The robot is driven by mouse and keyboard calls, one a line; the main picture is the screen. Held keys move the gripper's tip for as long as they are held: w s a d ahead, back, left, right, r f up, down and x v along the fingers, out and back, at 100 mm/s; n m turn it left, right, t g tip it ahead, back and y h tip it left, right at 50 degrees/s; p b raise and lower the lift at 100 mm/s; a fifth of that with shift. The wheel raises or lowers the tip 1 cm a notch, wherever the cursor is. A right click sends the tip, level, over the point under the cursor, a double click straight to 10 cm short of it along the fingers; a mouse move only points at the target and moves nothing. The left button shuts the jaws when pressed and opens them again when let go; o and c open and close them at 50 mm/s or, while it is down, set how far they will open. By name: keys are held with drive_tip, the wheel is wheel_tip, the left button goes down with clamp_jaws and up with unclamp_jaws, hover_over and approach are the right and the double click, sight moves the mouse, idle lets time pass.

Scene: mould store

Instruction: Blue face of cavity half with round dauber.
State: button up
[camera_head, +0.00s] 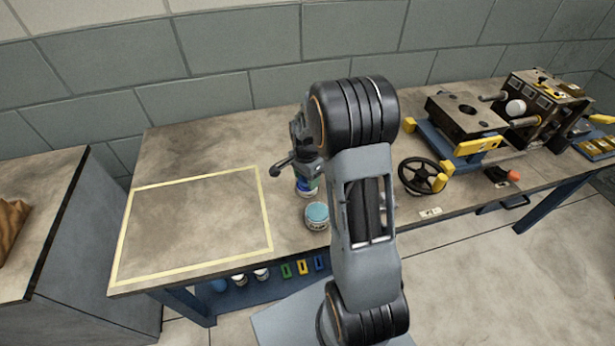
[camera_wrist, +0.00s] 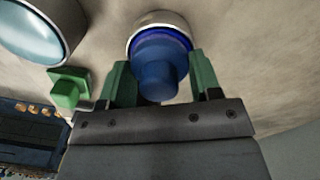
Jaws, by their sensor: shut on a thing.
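My gripper (camera_wrist: 162,82) has its two green fingers around a blue cylindrical handle, shut on it. The handle belongs to what looks like the round dauber (camera_wrist: 158,55), with a wider blue disc and a pale rim beyond the fingers. In the head view, my gripper (camera_head: 305,170) is low over the bench beside an open tin (camera_head: 316,213) of blue; the tin also shows at the top left in the wrist view (camera_wrist: 35,25). At the right stands a dark mould block (camera_head: 465,112) with a round hole on top; I cannot tell whether it is the cavity half.
A yellow-taped rectangle (camera_head: 195,220) on the bench is empty. A black handwheel (camera_head: 422,175) and a second mould assembly (camera_head: 540,105) are at the right. Bottles and coloured pieces sit on the lower shelf (camera_head: 255,296).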

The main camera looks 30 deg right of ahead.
drive_tip(key=shift+r+p, duration=2.7)
drive_tip(key=shift+r, duration=0.8)
drive_tip(key=shift+f, duration=0.1)
